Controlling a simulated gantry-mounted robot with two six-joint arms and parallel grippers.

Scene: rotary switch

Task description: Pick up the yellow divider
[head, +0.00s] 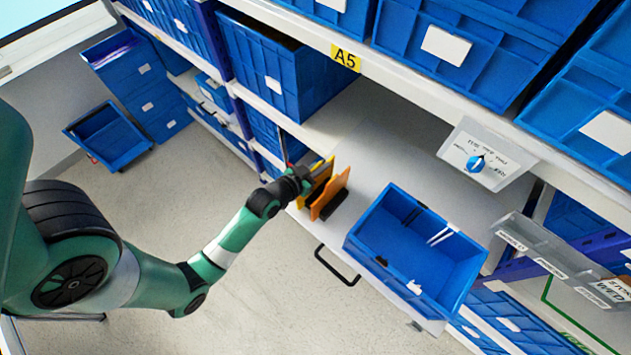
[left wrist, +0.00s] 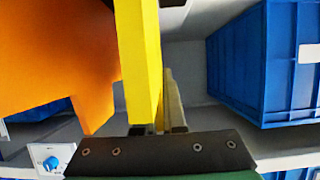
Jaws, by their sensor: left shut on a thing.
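The yellow divider (head: 324,170) stands upright on the pull-out shelf, partly hidden behind the orange divider (head: 331,192). My left gripper (head: 303,174) reaches in from the left and is shut on the yellow divider. In the left wrist view the yellow divider (left wrist: 140,60) runs up from between the fingers. The orange divider (left wrist: 60,55) is close beside it on the left there. I cannot tell whether the yellow divider is clear of the shelf. My right gripper is not in view.
An open blue bin (head: 415,255) sits on the shelf to the right. A rotary switch with a blue knob (head: 475,163) is on a white panel at the rack's edge. Blue crates (head: 280,75) fill the rack behind. The white shelf (head: 390,160) is clear behind the dividers.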

